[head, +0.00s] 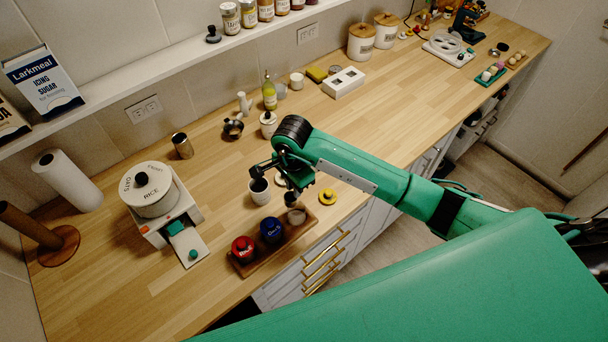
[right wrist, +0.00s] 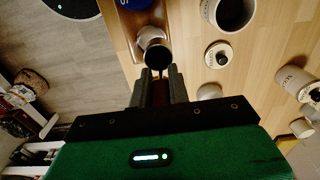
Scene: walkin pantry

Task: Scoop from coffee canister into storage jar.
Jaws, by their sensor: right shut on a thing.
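The coffee canister (head: 260,191) is a white pot with dark contents, open at the top, left of my right gripper (head: 270,178); it also shows at the top of the right wrist view (right wrist: 230,12). My right gripper is shut on the scoop's handle. The dark scoop bowl (right wrist: 158,56) is ahead of the fingers in the right wrist view, overlapping the edge of a small metallic-looking jar (right wrist: 150,36). This open jar, apparently the storage jar, stands at the tray's right end in the head view (head: 296,216). I cannot tell whether the scoop is full. My left gripper is out of view.
A wooden tray (head: 255,266) holds red (head: 243,249) and blue (head: 271,230) jars. A white lid with a dark knob (right wrist: 218,54) lies near the canister. A yellow item (head: 327,196) lies right of the tray.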

